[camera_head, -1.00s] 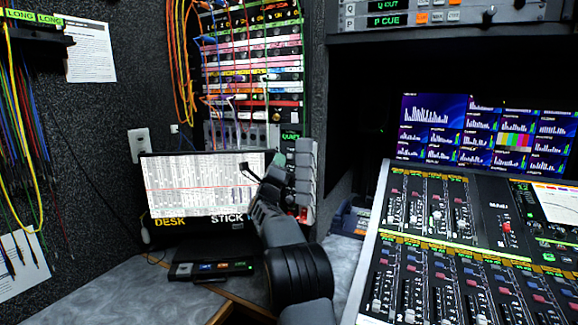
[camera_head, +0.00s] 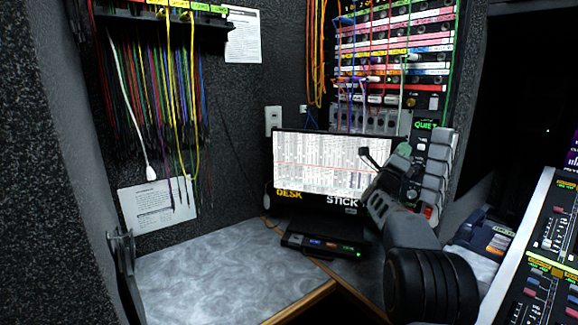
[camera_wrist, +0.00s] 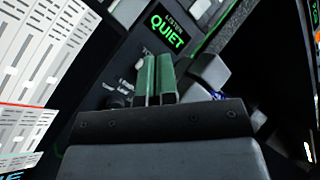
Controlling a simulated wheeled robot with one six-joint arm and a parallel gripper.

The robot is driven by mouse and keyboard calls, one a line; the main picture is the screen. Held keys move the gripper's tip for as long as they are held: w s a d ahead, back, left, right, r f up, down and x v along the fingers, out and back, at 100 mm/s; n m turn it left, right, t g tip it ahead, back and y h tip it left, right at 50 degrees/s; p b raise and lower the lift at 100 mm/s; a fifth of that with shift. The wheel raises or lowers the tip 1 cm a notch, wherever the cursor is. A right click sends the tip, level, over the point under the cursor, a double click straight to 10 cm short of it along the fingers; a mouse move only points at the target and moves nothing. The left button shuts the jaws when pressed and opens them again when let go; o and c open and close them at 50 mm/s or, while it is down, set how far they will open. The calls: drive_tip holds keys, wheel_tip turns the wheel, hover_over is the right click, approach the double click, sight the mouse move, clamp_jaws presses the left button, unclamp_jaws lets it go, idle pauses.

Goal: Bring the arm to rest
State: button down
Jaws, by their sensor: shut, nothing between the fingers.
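My gripper (camera_wrist: 157,62) shows in the wrist view as two green-faced fingers side by side and shut, with nothing between them. In the head view, my arm reaches up from the lower right, and the gripper end (camera_head: 402,151) is in front of the panel with the lit QUIET sign (camera_head: 426,125). The sign also shows in the wrist view (camera_wrist: 166,30), just beyond the fingers. I cannot tell whether the fingers touch the panel.
A screen labelled DESK and STICK (camera_head: 318,163) stands left of my arm, with a small black box (camera_head: 322,244) before it. The patch bay (camera_head: 385,60) is behind. Cables hang from a rack (camera_head: 190,30) at left. The mixing console (camera_head: 550,245) is at right. Counter at left is clear.

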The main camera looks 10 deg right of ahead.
drive_tip(key=a+r+n+t+y+p, duration=0.45)
drive_tip(key=a+n+y+p, duration=0.25)
drive_tip(key=a+n+y, duration=0.4)
drive_tip(key=s+a+n+g+y+p, duration=0.45)
drive_tip(key=a+n+y+p, duration=0.2)
drive_tip(key=n, duration=0.25)
drive_tip(key=s+a+f+n+g+y+p, duration=0.1)
drive_tip(key=s+a+f+n+g+p, duration=0.2)
drive_tip(key=s, duration=0.6)
drive_tip(key=s+a+f+n+g+p, duration=0.3)
drive_tip(key=s+n, duration=0.4)
drive_tip(key=s, duration=0.3)
drive_tip(key=s+a+f+n+g+y+p, duration=0.1)
drive_tip(key=s+a+f+n+g+p, duration=0.2)
drive_tip(key=s, duration=0.7)
drive_tip(key=a+n+g+p, duration=0.1)
drive_tip(key=g, duration=0.1)
drive_tip(key=shift+a+n+g+y, duration=0.3)
drive_tip(key=shift+a+n+y, duration=0.05)
drive_tip(key=shift+a+n, duration=0.05)
